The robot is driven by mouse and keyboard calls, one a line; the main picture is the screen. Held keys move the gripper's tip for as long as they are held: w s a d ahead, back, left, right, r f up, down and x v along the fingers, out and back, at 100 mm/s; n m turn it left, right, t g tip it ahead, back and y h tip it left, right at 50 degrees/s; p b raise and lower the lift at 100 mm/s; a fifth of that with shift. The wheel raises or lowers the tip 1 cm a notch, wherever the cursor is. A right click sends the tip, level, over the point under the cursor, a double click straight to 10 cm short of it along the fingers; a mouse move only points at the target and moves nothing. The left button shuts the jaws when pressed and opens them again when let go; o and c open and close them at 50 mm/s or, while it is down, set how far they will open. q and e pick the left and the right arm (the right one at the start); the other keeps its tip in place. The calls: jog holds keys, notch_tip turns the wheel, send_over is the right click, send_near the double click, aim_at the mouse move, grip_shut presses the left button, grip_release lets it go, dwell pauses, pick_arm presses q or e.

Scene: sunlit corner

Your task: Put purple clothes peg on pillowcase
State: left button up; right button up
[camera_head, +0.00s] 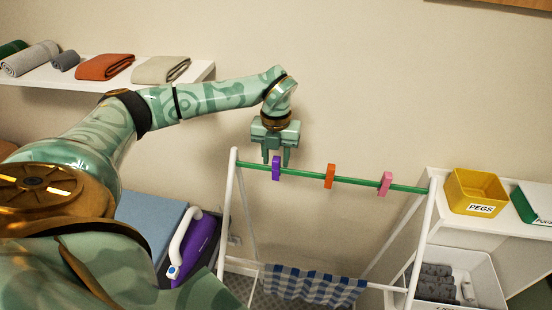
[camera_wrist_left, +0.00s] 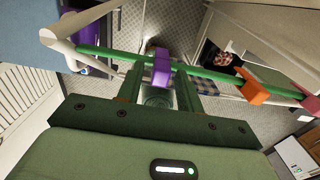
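The purple clothes peg (camera_head: 276,168) is clipped on the green top rail of a white drying rack, near its left end. My left gripper (camera_head: 276,158) points down at the rail with its fingers apart. In the left wrist view the purple peg (camera_wrist_left: 162,66) shows between the two fingers (camera_wrist_left: 159,84), with gaps at its sides. A blue-and-white checked cloth (camera_head: 312,286) hangs low on the rack; I cannot tell whether it is the pillowcase. My right gripper is not in view.
An orange peg (camera_head: 329,176) and a pink peg (camera_head: 385,184) sit further right on the green rail (camera_head: 355,181). A yellow PEGS box (camera_head: 476,190) stands on a white shelf at right. A purple iron (camera_head: 198,245) is at lower left. Folded cloths lie on a wall shelf (camera_head: 150,88).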

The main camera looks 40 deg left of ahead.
aim_at(276, 158)
pick_arm(q)
jog(key=c, duration=0.7)
jog(key=shift+o, duration=0.2)
notch_tip(276, 158, up, 8)
jog(key=p, duration=0.7)
jog(key=shift+f, duration=0.5)
